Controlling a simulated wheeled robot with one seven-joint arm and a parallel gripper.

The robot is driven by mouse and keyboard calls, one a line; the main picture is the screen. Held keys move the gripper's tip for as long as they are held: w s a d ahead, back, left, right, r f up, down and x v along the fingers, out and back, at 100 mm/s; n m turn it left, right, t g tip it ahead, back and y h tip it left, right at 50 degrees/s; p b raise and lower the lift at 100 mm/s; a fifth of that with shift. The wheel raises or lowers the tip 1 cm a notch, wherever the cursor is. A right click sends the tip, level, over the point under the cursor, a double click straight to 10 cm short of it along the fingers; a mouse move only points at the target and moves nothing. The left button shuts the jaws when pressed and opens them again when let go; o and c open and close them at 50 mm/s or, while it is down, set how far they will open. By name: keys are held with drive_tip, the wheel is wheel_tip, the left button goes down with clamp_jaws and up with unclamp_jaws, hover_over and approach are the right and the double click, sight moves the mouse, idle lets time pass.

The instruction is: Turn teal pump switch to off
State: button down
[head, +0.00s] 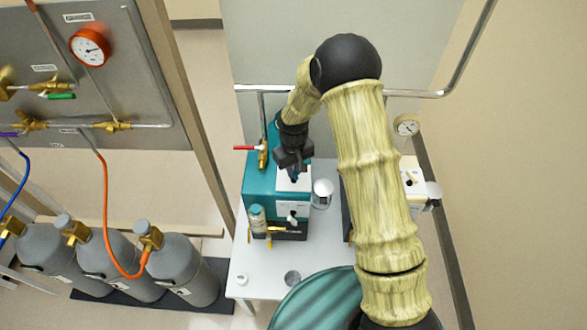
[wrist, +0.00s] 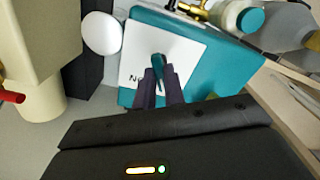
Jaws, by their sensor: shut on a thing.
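The teal pump (head: 262,185) stands on a white table, and its teal side also shows in the wrist view (wrist: 205,72). Its white switch plate (wrist: 184,50) carries dark letters, partly hidden by my gripper. A dark teal switch lever (wrist: 157,60) stands out from the plate. My gripper (wrist: 159,80) has its two dark purple fingers shut on the lever, one on each side. In the head view my gripper (head: 293,170) reaches down to the white plate (head: 291,183). The lever is mostly hidden there.
A red-handled brass valve (head: 262,152) stands beside the pump at its back left. A white-topped cylinder (head: 322,191) is close on its right. A jar (head: 257,220) and brass fittings sit at its front. Another white unit (head: 413,180) is right of my arm.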

drive_tip(key=c, duration=1.5)
unclamp_jaws()
drive_tip(key=shift+r, duration=0.1)
drive_tip(key=shift+w+r, duration=0.1)
drive_tip(key=shift+r, duration=0.4)
wheel_tip(320, 180, up, 16)
drive_tip(key=b, duration=0.3)
drive_tip(key=shift+r+b, duration=0.15)
drive_tip(key=shift+b, duration=0.15)
